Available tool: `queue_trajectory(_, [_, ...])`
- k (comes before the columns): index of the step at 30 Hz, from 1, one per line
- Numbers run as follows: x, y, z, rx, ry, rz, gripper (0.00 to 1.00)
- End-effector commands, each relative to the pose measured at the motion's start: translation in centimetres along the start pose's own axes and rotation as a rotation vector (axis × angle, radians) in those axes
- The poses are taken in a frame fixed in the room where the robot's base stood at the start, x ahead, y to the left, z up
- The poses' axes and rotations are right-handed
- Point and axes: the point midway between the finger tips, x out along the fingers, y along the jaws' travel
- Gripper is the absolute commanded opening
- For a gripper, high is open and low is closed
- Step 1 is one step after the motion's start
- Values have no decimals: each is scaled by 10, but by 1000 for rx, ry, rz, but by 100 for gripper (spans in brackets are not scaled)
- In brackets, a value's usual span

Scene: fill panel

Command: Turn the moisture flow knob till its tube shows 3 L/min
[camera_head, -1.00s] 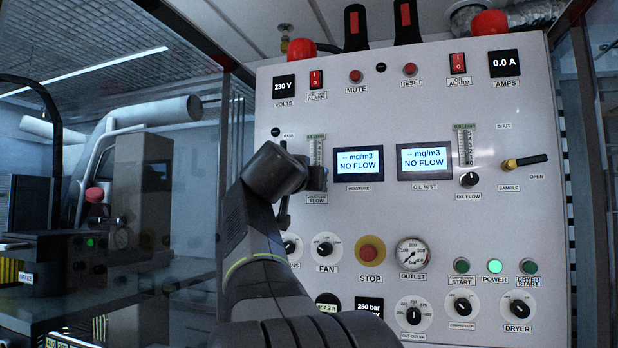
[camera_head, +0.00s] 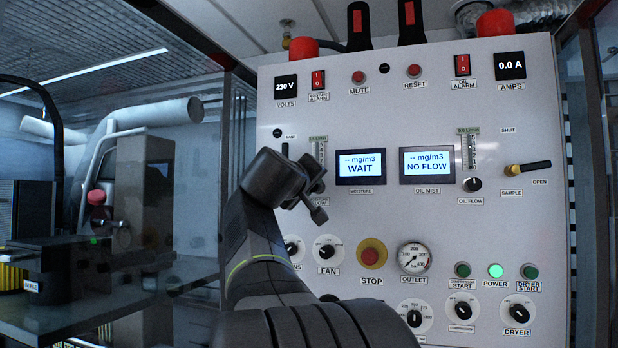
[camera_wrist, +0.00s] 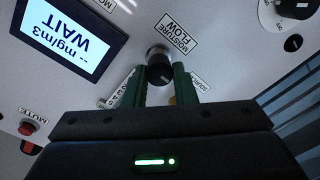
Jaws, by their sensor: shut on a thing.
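The moisture flow knob (camera_wrist: 159,66) is black and sits beside its MOISTURE FLOW label in the wrist view. My gripper (camera_wrist: 160,76) has its two green fingers on either side of the knob and is shut on it. In the head view my gripper (camera_head: 309,187) is at the panel and hides the knob. The moisture flow tube (camera_head: 319,149) shows only its upper part there, and its reading is too small to tell. The moisture display (camera_head: 360,166) reads "-- mg/m3 WAIT".
The oil flow knob (camera_head: 472,184) and its tube (camera_head: 468,151) are farther right on the panel. The oil mist display (camera_head: 427,164) reads NO FLOW. The fan knob (camera_head: 326,248) and the red stop button (camera_head: 371,253) lie below my gripper.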

Motion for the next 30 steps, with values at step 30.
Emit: queue_trajectory(30, [1,1,2,-194,-15,3,38])
